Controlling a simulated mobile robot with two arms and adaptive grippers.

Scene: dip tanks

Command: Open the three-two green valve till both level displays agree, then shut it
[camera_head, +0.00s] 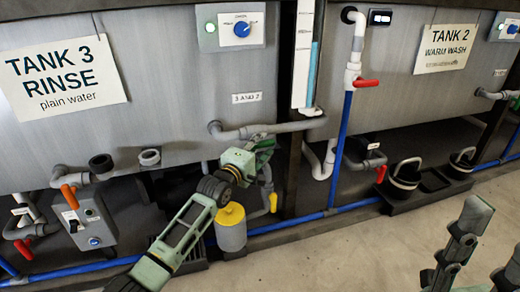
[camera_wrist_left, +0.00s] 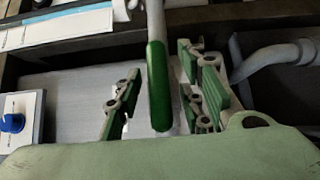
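The green valve handle (camera_wrist_left: 158,88) shows in the left wrist view as a long green lever on a grey stem. My left gripper (camera_head: 262,150) is at the grey pipe under the label between the tanks; it hides the valve in the head view. In the wrist view its fingers (camera_wrist_left: 160,100) are open, one on each side of the lever, with a gap at the left finger. A level display (camera_head: 304,62) with a blue column stands between the tanks. A small dark display (camera_head: 381,17) is right of it, its reading too small. My right gripper (camera_head: 490,238) is open and empty at lower right.
Tank 3 (camera_head: 150,60) is left, tank 2 (camera_head: 440,100) right. Red-handled valves (camera_head: 367,83), a blue pipe (camera_head: 340,150) and a yellow-topped grey canister (camera_head: 231,228) are near. The floor in front is clear.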

